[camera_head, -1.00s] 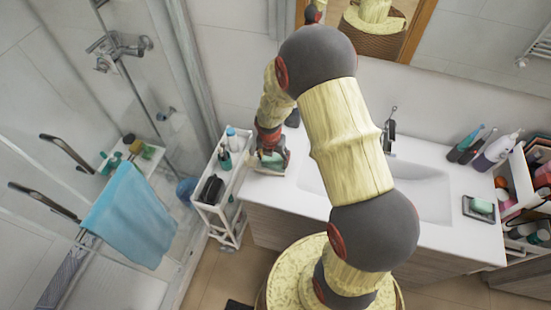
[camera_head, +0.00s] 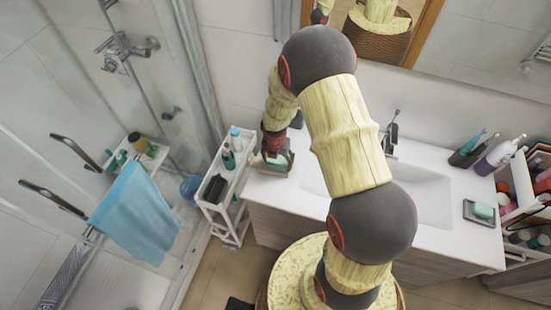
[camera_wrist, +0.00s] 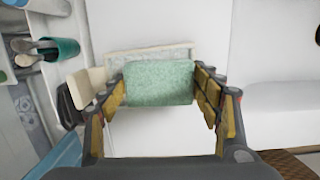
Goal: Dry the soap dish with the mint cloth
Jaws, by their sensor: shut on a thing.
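My gripper (camera_wrist: 160,95) is shut on the mint cloth (camera_wrist: 158,82), a folded, speckled pale green block between its fingers. In the head view my gripper (camera_head: 276,154) is at the left end of the white counter, with a bit of the mint cloth (camera_head: 277,162) showing below it. A shallow cream tray (camera_wrist: 150,51) lies behind and under the cloth in the wrist view; whether they touch is unclear. A dark soap dish (camera_head: 468,214) with a mint-coloured soap (camera_head: 482,210) on it sits at the counter's right end, far from my gripper.
A white cart (camera_head: 222,215) with bottles and a dark item stands left of the counter. The sink (camera_head: 425,190) takes up the counter's middle. Toothbrushes, a bottle (camera_head: 499,153) and a filled shelf rack are at the right. A blue towel (camera_head: 135,215) hangs at the left.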

